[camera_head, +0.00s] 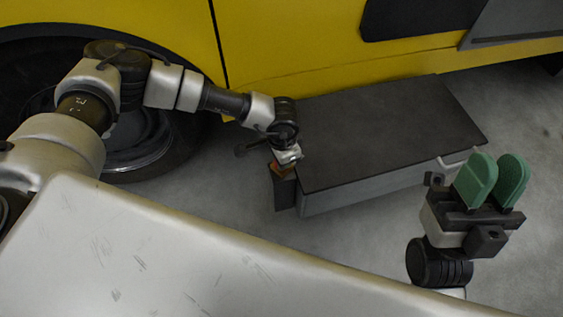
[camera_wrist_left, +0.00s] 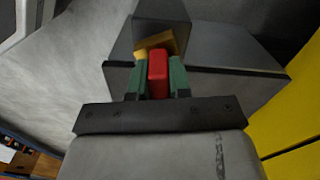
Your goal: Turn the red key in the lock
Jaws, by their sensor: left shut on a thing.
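The red key (camera_wrist_left: 158,74) shows in the left wrist view between the two green fingers of my left gripper (camera_wrist_left: 159,80), which is shut on it. Behind the key is a yellow-brown lock part (camera_wrist_left: 165,42) on the end of a dark grey box. In the head view my left gripper (camera_head: 284,160) is at the near left end of that box (camera_head: 390,130); the key is hidden there. My right gripper (camera_head: 492,180) is raised at the right with its green fingers apart and nothing between them.
A yellow vehicle (camera_head: 300,45) with a dark wheel (camera_head: 140,140) stands behind the box. A handle (camera_head: 457,160) sticks out from the box's front side, close to my right gripper. Grey floor (camera_head: 350,225) is clear in front of the box.

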